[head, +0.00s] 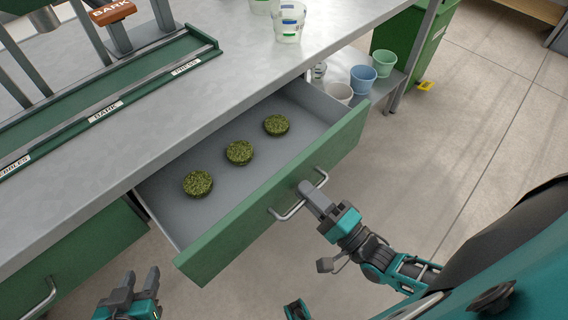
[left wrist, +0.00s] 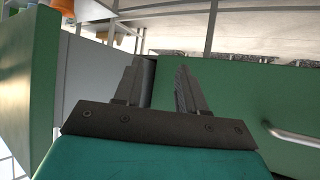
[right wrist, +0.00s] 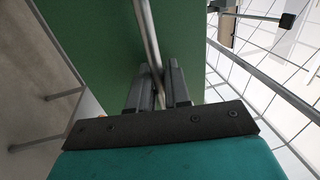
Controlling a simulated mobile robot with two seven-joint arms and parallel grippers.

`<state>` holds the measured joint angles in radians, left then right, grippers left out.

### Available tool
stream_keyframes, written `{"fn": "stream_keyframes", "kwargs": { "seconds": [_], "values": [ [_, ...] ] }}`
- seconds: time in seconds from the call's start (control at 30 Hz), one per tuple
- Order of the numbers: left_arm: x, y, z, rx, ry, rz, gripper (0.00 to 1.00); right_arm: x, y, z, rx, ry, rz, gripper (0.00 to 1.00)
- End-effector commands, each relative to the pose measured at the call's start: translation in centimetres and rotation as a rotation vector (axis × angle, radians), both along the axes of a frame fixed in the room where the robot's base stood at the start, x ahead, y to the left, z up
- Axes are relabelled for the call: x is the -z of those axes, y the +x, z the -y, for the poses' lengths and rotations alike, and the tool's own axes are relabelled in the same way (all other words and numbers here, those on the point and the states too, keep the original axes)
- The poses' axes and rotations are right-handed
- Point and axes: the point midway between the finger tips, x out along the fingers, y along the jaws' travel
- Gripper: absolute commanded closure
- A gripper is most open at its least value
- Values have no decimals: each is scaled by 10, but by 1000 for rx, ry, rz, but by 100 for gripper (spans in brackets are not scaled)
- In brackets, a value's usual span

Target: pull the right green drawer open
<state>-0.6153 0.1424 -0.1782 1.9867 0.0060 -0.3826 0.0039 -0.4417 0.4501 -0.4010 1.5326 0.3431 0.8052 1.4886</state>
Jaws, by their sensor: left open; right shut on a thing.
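The right green drawer (head: 275,205) stands pulled out from under the grey bench, and its inside shows. Several round mossy green discs lie in it, one of them near the middle (head: 239,152). My right gripper (head: 308,190) is shut on the metal bar handle (head: 287,213) at the drawer's front. In the right wrist view the handle bar (right wrist: 148,35) runs between the fingers (right wrist: 155,88). My left gripper (head: 137,283) is open and empty, low in front of the left green drawer (head: 80,262). Its spread fingers also show in the left wrist view (left wrist: 157,85).
The grey bench top (head: 130,150) holds a green rack with labelled slots (head: 100,110) and clear cups (head: 290,22). Small pots (head: 362,79) stand on a low shelf right of the drawer, near a green bin (head: 415,45). The floor at right (head: 480,120) is largely clear.

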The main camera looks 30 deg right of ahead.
Motion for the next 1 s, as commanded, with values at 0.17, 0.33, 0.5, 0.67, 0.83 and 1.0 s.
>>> {"fn": "stream_keyframes", "kwargs": {
  "seconds": [0.17,0.33,0.5,0.67,0.83,1.0],
  "values": [
    [-4,-1,-2,-1,6,-1,60,0,-42,15,-1,-2,-5,100],
    [-6,-1,-4,-4,8,3,60,0,-69,25,-1,-2,-3,100],
    [-3,-4,-6,-5,14,-6,60,0,-86,32,-1,-3,-1,100],
    [-2,-5,-7,-6,15,-9,60,0,-93,34,0,-1,0,100],
    [-2,-5,-7,-6,15,-9,60,0,-94,35,0,-1,1,100],
    [-3,-5,-7,-6,14,-7,60,0,-94,34,0,-1,0,100]
  ]
}}
